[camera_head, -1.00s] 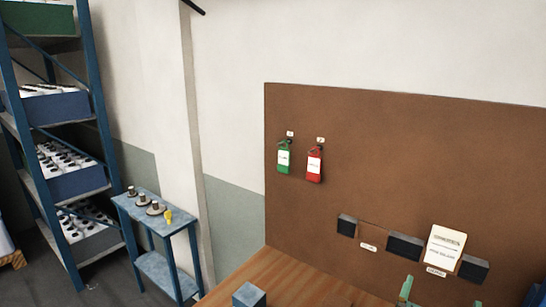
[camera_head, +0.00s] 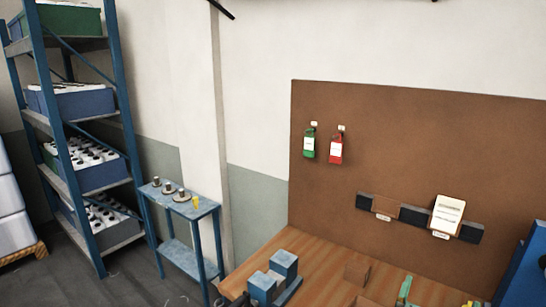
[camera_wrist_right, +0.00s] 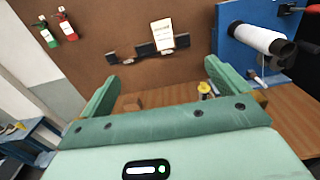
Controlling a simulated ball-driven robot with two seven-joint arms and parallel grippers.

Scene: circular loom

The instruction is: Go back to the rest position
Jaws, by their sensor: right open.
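My right gripper (camera_head: 438,298) shows at the bottom edge of the head view, only its green fingertips in the frame. In the right wrist view its two green fingers (camera_wrist_right: 162,88) stand wide apart with nothing held between them. They point toward the brown board (camera_head: 460,130) behind the wooden table (camera_head: 325,262). My left gripper is not in view.
A green tag (camera_head: 309,143) and a red tag (camera_head: 336,147) hang on the board. A white card (camera_head: 447,214) stands in a dark holder on it. Blue blocks (camera_head: 284,264) sit on the table's left. A white roll (camera_wrist_right: 257,38) is at right.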

